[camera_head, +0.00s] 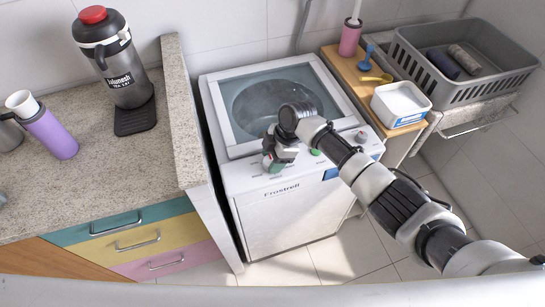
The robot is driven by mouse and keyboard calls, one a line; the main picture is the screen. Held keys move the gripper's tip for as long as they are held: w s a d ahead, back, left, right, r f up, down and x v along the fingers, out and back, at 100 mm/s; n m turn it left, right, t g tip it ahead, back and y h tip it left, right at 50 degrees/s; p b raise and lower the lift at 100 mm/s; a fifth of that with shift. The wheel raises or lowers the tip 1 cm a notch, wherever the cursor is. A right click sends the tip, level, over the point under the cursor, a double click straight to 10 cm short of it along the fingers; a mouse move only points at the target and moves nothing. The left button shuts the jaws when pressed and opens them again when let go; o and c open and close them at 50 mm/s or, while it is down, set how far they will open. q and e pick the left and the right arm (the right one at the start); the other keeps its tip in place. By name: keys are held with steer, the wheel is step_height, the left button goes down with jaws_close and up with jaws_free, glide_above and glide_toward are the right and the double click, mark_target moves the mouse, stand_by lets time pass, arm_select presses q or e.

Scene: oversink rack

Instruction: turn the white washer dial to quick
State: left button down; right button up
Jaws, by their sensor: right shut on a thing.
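The white washer (285,205) stands in the middle, with a glass lid on top and a control strip along its front edge. My right gripper (271,163) reaches in from the right and points down at the left part of that strip. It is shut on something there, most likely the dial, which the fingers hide. The dial's pointer and the setting it stands at cannot be made out. A round grey knob (361,137) sits at the strip's right end, and a green button (315,152) is between. My left gripper is not in view.
A speckled counter (95,185) with a raised side wall (182,110) borders the washer on the left and holds a coffee maker (125,75) and a purple bottle (52,135). On the right are a wooden board (352,75), a white tub (400,102) and a grey basket (470,95).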

steer(key=shift+r+m+t+p, duration=0.2)
steer(key=shift+m+t+p, duration=0.3)
steer(key=shift+m+p, duration=0.7)
steer(key=m+t+p, duration=0.1)
steer(key=m+p, duration=0.1)
steer(key=m, duration=0.1)
steer(key=shift+s+r+m, duration=0.1)
steer(key=shift+m, duration=0.3)
steer(key=m+t+p, duration=0.1)
steer(key=m+p, duration=0.2)
steer(key=shift+t, duration=0.3)
steer(key=shift+m+t+h+p, duration=0.35)
steer(key=shift+m+p, duration=0.3)
steer(key=shift+m, duration=0.55)
steer(key=shift+f, duration=0.2)
steer(key=o, duration=0.9)
